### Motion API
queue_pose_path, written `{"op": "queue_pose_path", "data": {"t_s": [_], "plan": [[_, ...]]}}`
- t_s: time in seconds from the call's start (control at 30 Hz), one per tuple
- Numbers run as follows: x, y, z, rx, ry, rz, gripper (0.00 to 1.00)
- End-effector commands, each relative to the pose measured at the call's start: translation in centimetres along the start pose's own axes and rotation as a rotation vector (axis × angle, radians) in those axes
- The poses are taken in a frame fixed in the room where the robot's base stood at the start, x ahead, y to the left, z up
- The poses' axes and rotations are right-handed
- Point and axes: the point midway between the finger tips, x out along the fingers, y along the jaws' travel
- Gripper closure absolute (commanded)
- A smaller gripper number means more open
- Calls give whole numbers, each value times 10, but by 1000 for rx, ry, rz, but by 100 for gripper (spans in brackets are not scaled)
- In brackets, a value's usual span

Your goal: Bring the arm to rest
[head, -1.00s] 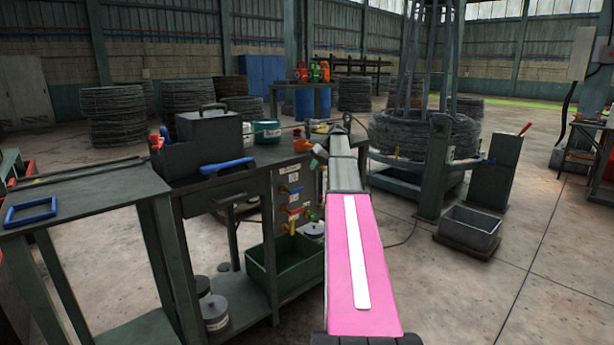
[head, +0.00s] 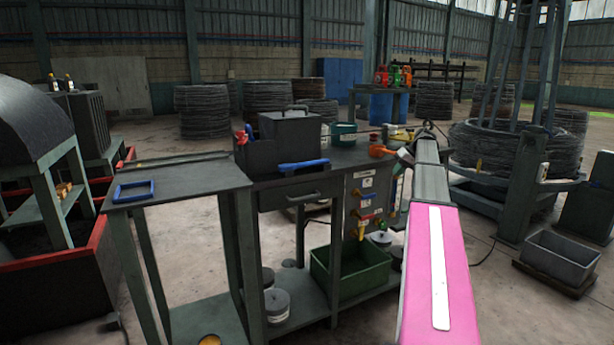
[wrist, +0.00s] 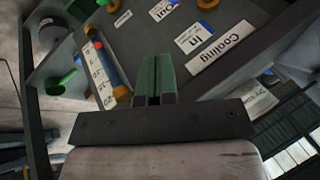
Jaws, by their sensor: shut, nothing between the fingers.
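My arm, with a pink cover (head: 465,285) and a white stripe, reaches forward past the right end of the dark workbench (head: 225,185) in the head view. Its far end lies near the valve panel at the bench's end; my fingers cannot be made out there. In the wrist view my gripper (wrist: 154,82) has green fingers pressed together with nothing between them. The fingers point at a dark panel (wrist: 150,45) with a "Cooling" label (wrist: 222,46). I cannot tell whether they touch it.
The bench carries a dark box (head: 290,135) and a blue handle (head: 302,165). A grey bin (head: 558,258) stands on the floor at right. Open floor lies between bench and bin.

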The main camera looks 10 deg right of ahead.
Motion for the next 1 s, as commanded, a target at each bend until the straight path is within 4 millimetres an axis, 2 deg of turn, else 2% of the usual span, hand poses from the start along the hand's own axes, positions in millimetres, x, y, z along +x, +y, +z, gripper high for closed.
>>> {"op": "queue_pose_path", "data": {"t_s": [0.13, 0.27, 0.4, 0.47, 0.6, 0.7, 0.8, 0.9, 1.0], "plan": [[51, -18, 29, 22, -31, 27, 100], [118, -42, 70, 52, -73, 75, 100], [188, -69, 123, 81, -118, 141, 100], [216, -81, 149, 90, -137, 172, 100], [274, -108, 214, 100, -177, 251, 100], [309, -127, 264, 97, -202, 309, 100], [335, -144, 313, 90, -221, 368, 100], [354, -158, 357, 75, -235, 420, 100], [365, -167, 390, 61, -242, 460, 100]]}}
